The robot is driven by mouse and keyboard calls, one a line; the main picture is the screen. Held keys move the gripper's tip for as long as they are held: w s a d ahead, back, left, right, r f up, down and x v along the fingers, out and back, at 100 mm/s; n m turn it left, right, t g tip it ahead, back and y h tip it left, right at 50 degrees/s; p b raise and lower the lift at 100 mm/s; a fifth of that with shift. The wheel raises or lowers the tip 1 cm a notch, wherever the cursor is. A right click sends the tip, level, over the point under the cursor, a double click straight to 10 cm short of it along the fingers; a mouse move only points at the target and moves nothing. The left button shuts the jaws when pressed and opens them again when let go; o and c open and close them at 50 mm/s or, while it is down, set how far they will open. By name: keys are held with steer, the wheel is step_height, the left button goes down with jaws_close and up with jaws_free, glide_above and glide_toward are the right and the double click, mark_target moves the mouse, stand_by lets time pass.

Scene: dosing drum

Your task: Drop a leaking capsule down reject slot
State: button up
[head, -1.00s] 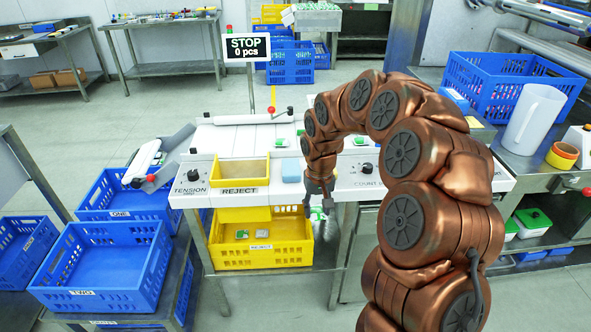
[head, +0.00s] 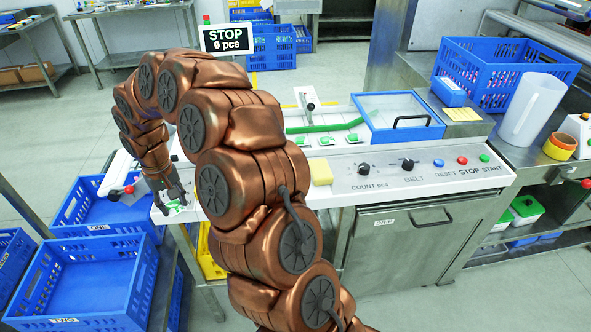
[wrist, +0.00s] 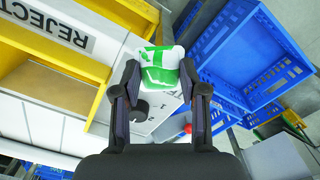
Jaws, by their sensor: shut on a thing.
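My gripper (wrist: 160,100) is shut on a green-and-white capsule pack (wrist: 160,68), held between both fingertips in the wrist view. In the head view my gripper (head: 170,194) is low at the left end of the white console, with the pack (head: 174,208) just under its fingers. The REJECT label (wrist: 62,30) is at the upper left of the wrist view. The yellow-edged reject slot (wrist: 128,12) is beside it, left of the pack and apart from it. My arm hides the slot in the head view. Whether the pack leaks cannot be told.
Blue crates ONE (head: 100,212) and TWO (head: 85,280) stand at the left. A dark knob (wrist: 138,106) is close to my fingers. On the console are a yellow block (head: 320,172), several packs along a green strip, and a clear-lidded blue box (head: 398,112). A sign reads STOP 0 pcs.

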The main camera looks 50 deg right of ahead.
steer(key=d+r+m+p, duration=0.3)
steer(key=d+r, duration=0.3)
steer(key=d, duration=0.4)
steer(key=d+r+m+p, duration=0.2)
steer(key=d+r+m, duration=0.3)
steer(key=d, duration=0.5)
steer(key=shift+n, duration=0.6)
steer(key=shift+s+f, duration=0.15)
steer(key=shift+f, duration=1.05)
steer(key=shift+s+f, duration=0.1)
steer(key=shift+f, duration=1.05)
steer(key=o, duration=0.8)
steer(key=shift+o, duration=0.2)
steer(key=shift+r, duration=0.1)
step_height(320, 180, up, 12)
steer(key=shift+a, duration=0.15)
